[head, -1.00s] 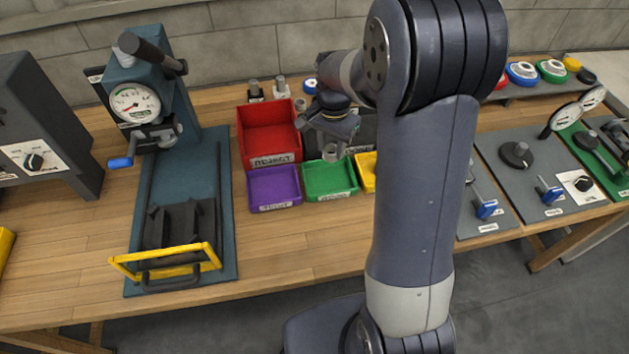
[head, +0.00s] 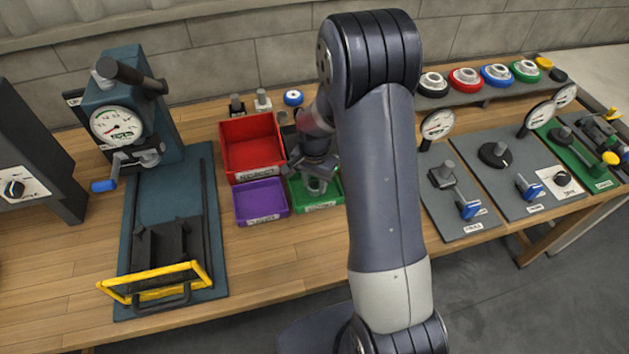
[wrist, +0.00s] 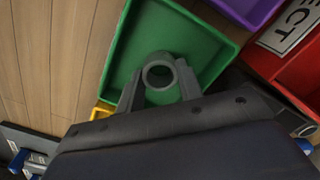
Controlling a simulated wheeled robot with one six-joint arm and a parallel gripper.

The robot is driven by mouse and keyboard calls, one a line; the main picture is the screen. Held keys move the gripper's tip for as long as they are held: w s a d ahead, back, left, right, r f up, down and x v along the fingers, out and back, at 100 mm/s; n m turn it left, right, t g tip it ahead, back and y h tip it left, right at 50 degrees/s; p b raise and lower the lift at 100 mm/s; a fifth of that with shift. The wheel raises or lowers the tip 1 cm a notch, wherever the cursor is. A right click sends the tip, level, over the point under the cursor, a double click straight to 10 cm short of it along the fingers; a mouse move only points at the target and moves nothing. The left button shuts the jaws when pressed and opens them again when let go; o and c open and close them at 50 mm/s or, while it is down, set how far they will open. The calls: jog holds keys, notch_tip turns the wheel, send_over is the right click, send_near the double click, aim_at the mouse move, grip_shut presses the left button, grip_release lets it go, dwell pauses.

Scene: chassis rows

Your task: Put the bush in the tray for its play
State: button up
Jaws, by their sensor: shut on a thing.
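The bush (wrist: 160,73) is a short grey ring, with its open bore facing the wrist camera. My gripper (wrist: 157,88) is shut on it, one finger on each side. In the wrist view they appear over the green tray (wrist: 213,72), whose bare floor shows around them. In the head view, my gripper (head: 314,172) and the bush (head: 317,186) are also over the green tray (head: 325,204). A purple tray (head: 261,200) is left of it, and a red tray (head: 251,147) is behind. A little yellow tray (wrist: 102,110) shows beside the green one.
A teal press (head: 135,115) with a gauge and a yellow guard (head: 153,281) stands left. Grey fixture plates (head: 468,220) with gauges and clamps lie right. Small parts stand behind the red tray. The wooden bench (head: 250,260) is clear in front of the trays.

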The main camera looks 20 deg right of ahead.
jog(key=shift+f, duration=0.15)
jog(key=o, duration=1.1)
notch_tip(320, 180, up, 12)
jog(key=shift+r+b, duration=0.2)
jog(key=shift+b, duration=0.1)
jog(key=shift+f, duration=0.1)
notch_tip(320, 180, down, 12)
jog(key=shift+f, duration=0.25)
jog(key=shift+r+p, duration=0.35)
jog(key=shift+r, duration=0.85)
